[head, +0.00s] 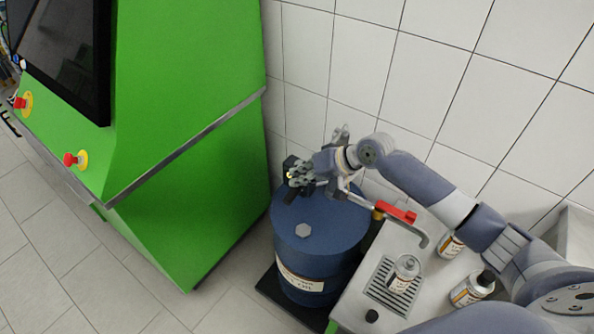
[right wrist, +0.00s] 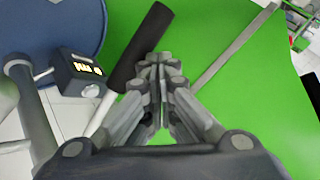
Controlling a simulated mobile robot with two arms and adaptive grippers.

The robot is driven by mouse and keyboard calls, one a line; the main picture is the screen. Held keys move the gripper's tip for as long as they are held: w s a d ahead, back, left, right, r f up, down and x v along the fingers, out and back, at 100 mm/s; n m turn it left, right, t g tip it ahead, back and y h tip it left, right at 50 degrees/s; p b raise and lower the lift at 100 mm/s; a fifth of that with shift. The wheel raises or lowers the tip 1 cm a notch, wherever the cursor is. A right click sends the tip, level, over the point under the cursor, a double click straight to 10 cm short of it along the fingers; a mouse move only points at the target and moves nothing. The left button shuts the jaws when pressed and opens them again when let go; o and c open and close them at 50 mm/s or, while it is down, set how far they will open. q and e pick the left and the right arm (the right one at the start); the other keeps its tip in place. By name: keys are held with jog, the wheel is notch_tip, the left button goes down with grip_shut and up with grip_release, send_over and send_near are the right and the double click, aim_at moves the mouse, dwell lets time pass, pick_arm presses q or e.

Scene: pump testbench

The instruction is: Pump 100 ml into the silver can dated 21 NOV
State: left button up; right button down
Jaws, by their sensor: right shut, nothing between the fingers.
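My right gripper (head: 298,178) is above the blue oil drum (head: 335,243), among the pump parts on its top. In the right wrist view its fingers (right wrist: 162,68) are shut and empty, beside the black grip of the pump lever (right wrist: 143,45). A small meter box (right wrist: 82,72) with a lit display is left of the fingers; its digits are not legible. The pump's spout (head: 421,236) with a red valve handle (head: 397,213) reaches over the bench. A silver can (head: 405,272) stands on the drip grate below the spout. No can's date is legible. My left gripper is out of view.
Two more labelled cans stand right of the grate, one farther back (head: 451,246) and one nearer (head: 472,289). A black knob or cap (head: 372,316) is on the bench (head: 350,298). A green machine (head: 190,150) stands left of the drum, with tiled wall behind.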

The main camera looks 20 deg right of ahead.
jog(key=shift+s+a+f+b, duration=0.15)
jog(key=shift+f+b, duration=0.55)
jog(key=shift+f, duration=0.95)
dwell(1.1)
jog(key=shift+r, duration=0.15)
dwell(0.4)
jog(key=shift+w+d+r+p, duration=0.15)
jog(key=shift+r+p, duration=1.4)
jog(key=shift+r, duration=0.1)
jog(key=shift+w+d+r+p, duration=0.1)
jog(key=shift+d+r+p, duration=0.05)
jog(key=shift+r+p, duration=1.45)
jog(key=shift+w+d+r+p, duration=0.15)
jog(key=shift+r+p, duration=1.35)
jog(key=shift+r, duration=0.2)
jog(key=shift+r, duration=0.1)
jog(key=r+p, duration=0.2)
jog(key=r, duration=0.1)
jog(key=r+p, duration=0.2)
jog(key=shift+w+d, duration=0.15)
jog(key=shift+d, duration=0.1)
jog(key=shift+f, duration=0.15)
